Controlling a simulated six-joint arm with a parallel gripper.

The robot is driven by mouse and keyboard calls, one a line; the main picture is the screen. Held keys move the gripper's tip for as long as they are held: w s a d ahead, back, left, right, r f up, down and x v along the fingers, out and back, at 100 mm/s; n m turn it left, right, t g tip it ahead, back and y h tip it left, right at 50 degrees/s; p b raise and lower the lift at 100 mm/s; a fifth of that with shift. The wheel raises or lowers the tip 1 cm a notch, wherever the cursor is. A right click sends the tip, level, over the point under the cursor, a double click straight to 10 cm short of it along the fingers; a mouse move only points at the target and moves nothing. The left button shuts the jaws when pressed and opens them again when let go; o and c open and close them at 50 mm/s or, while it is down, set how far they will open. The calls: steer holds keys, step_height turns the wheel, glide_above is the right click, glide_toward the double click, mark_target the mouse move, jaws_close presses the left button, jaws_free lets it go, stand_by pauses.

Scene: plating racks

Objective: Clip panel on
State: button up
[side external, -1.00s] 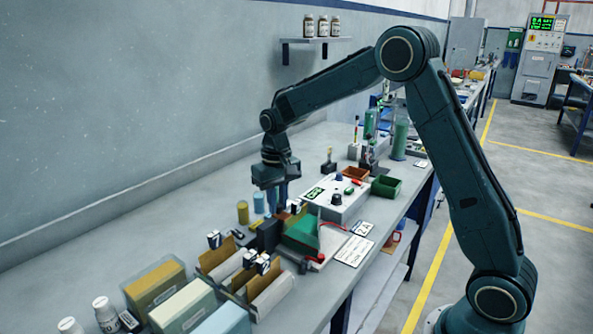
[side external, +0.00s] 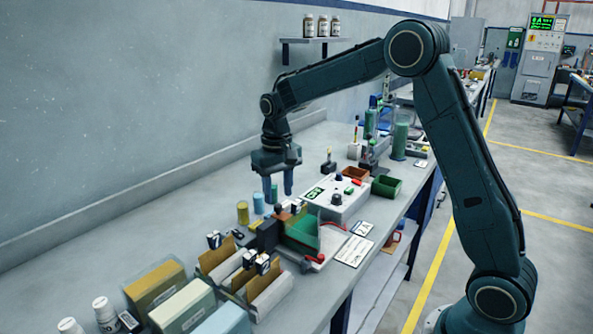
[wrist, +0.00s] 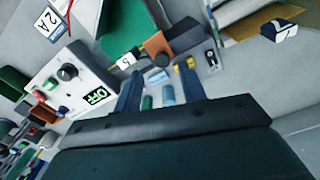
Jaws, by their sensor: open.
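A green panel (side external: 303,231) stands tilted beside a dark block with a brown face (side external: 268,235) on the bench. In the wrist view the green panel (wrist: 124,22) is at the top, with the brown-faced piece (wrist: 158,45) to its right. I cannot tell whether the panel is clipped to anything. My gripper (side external: 278,190) is open and empty, pointing down above the bench, just behind and above the block. In the wrist view its two fingers (wrist: 160,75) are spread apart, with small coloured cylinders showing between and beyond them.
A white control box (side external: 335,201) with a lit green display stands to the right. Brown (side external: 356,173) and green (side external: 386,187) bins sit behind it. Yellow (side external: 243,212) and light blue (side external: 258,203) cylinders stand near the gripper.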

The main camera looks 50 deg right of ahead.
mark_target(280, 205)
step_height(280, 205, up, 11)
steer(key=shift+f, duration=0.2)
steer(key=shift+s, duration=0.1)
stand_by(0.5)
steer(key=s+a+r+n+t, duration=0.1)
steer(key=s+a+r, duration=0.15)
steer(key=s, duration=0.55)
steer(key=s+a+r+n+t, duration=0.1)
steer(key=s+a+r+t, duration=0.15)
steer(key=s, duration=0.45)
steer(key=s+f+t, duration=0.1)
steer(key=s+f, duration=0.1)
steer(key=s, duration=0.5)
steer(key=s+a+f+n+t, duration=0.1)
steer(key=s+f, duration=0.2)
steer(key=s, duration=0.4)
steer(key=shift+s+f+n, duration=0.3)
